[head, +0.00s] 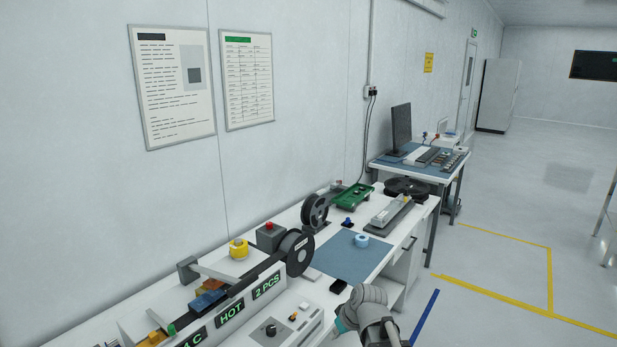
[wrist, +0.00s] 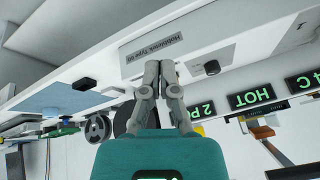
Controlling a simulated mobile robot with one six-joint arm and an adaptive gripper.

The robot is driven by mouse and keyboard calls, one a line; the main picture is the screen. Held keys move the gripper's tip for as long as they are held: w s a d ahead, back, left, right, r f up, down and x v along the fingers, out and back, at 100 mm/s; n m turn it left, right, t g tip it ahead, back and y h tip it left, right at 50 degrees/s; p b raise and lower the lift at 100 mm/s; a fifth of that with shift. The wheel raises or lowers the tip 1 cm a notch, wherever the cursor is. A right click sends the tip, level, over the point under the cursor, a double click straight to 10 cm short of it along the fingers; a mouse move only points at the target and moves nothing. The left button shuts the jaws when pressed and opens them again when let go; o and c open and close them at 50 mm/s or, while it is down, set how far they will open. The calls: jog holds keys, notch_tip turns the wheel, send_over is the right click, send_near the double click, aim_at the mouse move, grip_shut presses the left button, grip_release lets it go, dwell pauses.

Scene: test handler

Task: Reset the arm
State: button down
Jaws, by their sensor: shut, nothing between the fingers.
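My gripper (wrist: 158,72) is shut and empty in the wrist view, its two grey fingers together above the teal body. The wrist picture is upside down and shows the bench front beyond the fingertips. In the head view my grey arm (head: 370,308) is at the bottom, in front of the bench's near edge. A bit of teal shows beside it; the fingers cannot be made out there.
The test handler (head: 230,316) with its green "HOT" and "2 PCS" displays stands on the white bench, left of my arm. A blue mat (head: 345,262) holds a light-blue roll (head: 361,240). Black reels (head: 299,252) stand behind. Open floor (head: 500,300) lies right.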

jog(key=s+d+f+m+g+h, duration=0.1)
jog(key=s+d+m+g+h, duration=0.2)
jog(key=s+d+m, duration=0.3)
jog(key=s+d+h, duration=0.1)
jog(key=s+d, duration=0.2)
jog(key=s, duration=0.1)
jog(key=shift+d+f, duration=0.25)
jog(key=shift+f, duration=0.15)
jog(key=shift+s, duration=0.1)
dwell(0.4)
